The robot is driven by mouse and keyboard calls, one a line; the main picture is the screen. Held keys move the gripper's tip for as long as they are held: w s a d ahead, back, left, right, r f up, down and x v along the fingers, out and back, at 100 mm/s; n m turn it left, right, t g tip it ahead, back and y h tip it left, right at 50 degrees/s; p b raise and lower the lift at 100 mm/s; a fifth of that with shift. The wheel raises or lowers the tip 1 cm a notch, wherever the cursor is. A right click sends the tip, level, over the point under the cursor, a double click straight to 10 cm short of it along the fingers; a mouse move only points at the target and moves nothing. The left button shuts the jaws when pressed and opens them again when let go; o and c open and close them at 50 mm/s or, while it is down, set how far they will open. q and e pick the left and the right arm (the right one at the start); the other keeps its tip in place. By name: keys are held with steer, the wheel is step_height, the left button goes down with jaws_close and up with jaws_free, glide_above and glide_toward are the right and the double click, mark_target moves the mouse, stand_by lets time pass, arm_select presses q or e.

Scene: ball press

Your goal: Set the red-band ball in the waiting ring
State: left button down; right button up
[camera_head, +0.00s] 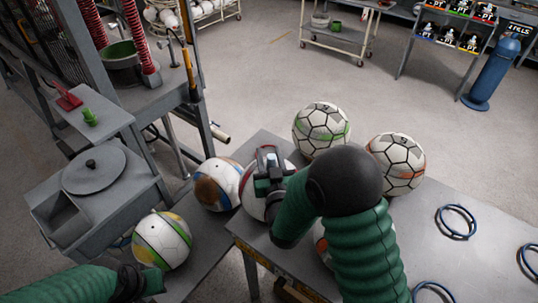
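A ball with a dark red band (251,199) sits near the grey table's left edge, largely hidden by my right gripper (268,172). The gripper is at the ball's upper right side; its fingers and any contact are unclear. Another ball (320,246) with a little orange-red showing is mostly hidden behind my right arm. Blue rings lie on the table's right part: one at the back (456,221), one at the right edge (530,260) and one at the front (432,293). Nothing shows inside them. My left gripper (152,281) is low at left, its fingers unclear.
A green-band ball (321,130) and an orange-band ball (397,164) stand at the table's back. A blue-orange ball (217,184) and a yellow-green ball (162,241) are left of it. The grey press machine (95,195) stands at left. Table (410,212) space around the rings is clear.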

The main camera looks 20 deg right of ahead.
mark_target(272, 163)
steer(key=shift+o, duration=0.2)
steer(key=shift+r, duration=0.15)
steer(key=shift+r+p, duration=0.4)
steer(key=shift+p, duration=0.15)
steer(key=s+b, duration=0.1)
steer(key=s, duration=0.1)
steer(key=s+b, duration=0.1)
steer(key=s, duration=0.1)
steer(key=s+a+f+b, duration=0.1)
steer(key=s, duration=0.2)
steer(key=shift+s, duration=0.1)
steer(key=p, duration=0.1)
steer(key=r+p, duration=0.1)
steer(key=shift+s+r+p, duration=0.2)
steer(key=shift+s+p, duration=0.05)
steer(key=shift+p, duration=0.15)
steer(key=s+p, duration=0.1)
steer(key=p, duration=0.5)
steer(key=shift+s+a+p, duration=0.1)
steer(key=shift+s+p, duration=0.05)
steer(key=shift+p, duration=0.25)
steer(key=shift+s+a+f, duration=0.1)
steer(key=shift+s+f, duration=0.15)
steer(key=shift+s, duration=0.3)
steer(key=shift+s+f, duration=0.25)
steer(key=shift+s, duration=0.75)
steer(key=shift+w, duration=0.15)
